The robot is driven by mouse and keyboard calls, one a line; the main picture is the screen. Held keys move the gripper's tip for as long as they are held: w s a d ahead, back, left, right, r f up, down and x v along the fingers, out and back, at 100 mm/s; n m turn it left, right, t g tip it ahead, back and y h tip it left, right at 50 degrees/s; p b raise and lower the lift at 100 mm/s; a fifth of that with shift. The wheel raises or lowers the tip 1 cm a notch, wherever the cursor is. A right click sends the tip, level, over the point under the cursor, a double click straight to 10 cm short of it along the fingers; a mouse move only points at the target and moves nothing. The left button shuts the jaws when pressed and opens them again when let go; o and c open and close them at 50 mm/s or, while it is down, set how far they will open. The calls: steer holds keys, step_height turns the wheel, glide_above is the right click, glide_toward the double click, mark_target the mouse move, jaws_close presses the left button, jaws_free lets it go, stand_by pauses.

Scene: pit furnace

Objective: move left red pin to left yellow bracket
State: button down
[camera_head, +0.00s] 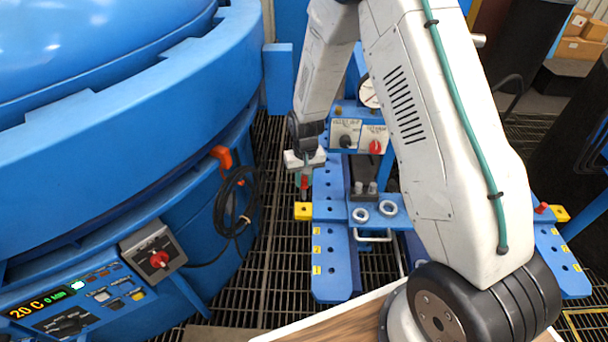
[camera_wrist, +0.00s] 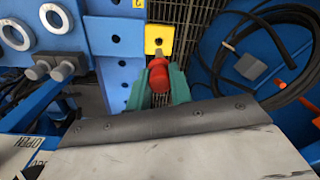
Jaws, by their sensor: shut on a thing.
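The left red pin (camera_head: 304,183) is held upright between the greenish fingers of my gripper (camera_head: 304,177). In the wrist view, the red pin (camera_wrist: 158,76) also shows between the two teal fingertips of my gripper (camera_wrist: 159,86). The left yellow bracket (camera_head: 303,211) sticks out from the left edge of the blue frame, just below the pin in the head view. The yellow bracket (camera_wrist: 159,34) also shows in the wrist view, with a dark hole visible beyond the pin. The pin's lower end is hard to see, so I cannot tell its exact gap to the bracket.
The blue furnace (camera_head: 110,120) stands close on the left, with a black cable (camera_head: 232,205) hanging on it. A panel with a red knob (camera_head: 376,147) stands behind the frame. Another red pin (camera_head: 541,208) is at the right yellow bracket (camera_head: 560,213). Grating floor lies between furnace and frame.

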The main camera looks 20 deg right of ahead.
mark_target(304, 198)
steer(key=shift+f, duration=5.15)
steer(key=c, duration=1.2)
jaws_free()
step_height(304, 198, up, 8)
steer(key=shift+f, duration=0.1)
steer(key=shift+s, duration=0.1)
